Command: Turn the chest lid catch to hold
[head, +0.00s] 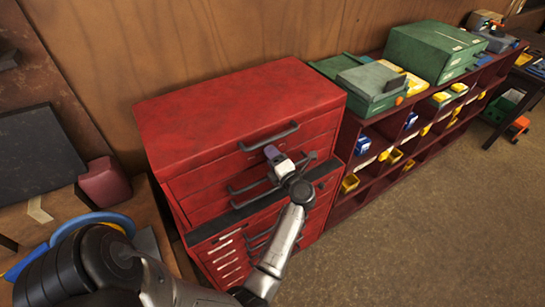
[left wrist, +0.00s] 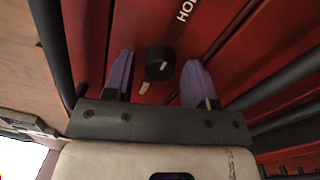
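The red chest (head: 225,115) stands against the wooden wall with its lid down. In the left wrist view, the catch is a round black knob (left wrist: 160,63) with a pale mark, on the red front (left wrist: 140,18). White lettering reading "HOL" (left wrist: 187,10), cut off by the edge, is above it. A small pale label (left wrist: 145,88) is below it. My left gripper (head: 272,153) is at the chest front, below the top handle. Its purple fingers (left wrist: 153,82) are open, one each side of the knob, with gaps showing. In the head view the gripper hides the knob. My right gripper is not in view.
Dark bar handles (head: 270,137) stick out from the chest front near my gripper. A dark red shelf (head: 345,205) with bins and green cases (head: 435,50) stands to the right. The floor (head: 430,235) in front is clear. A cluttered bench is at left.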

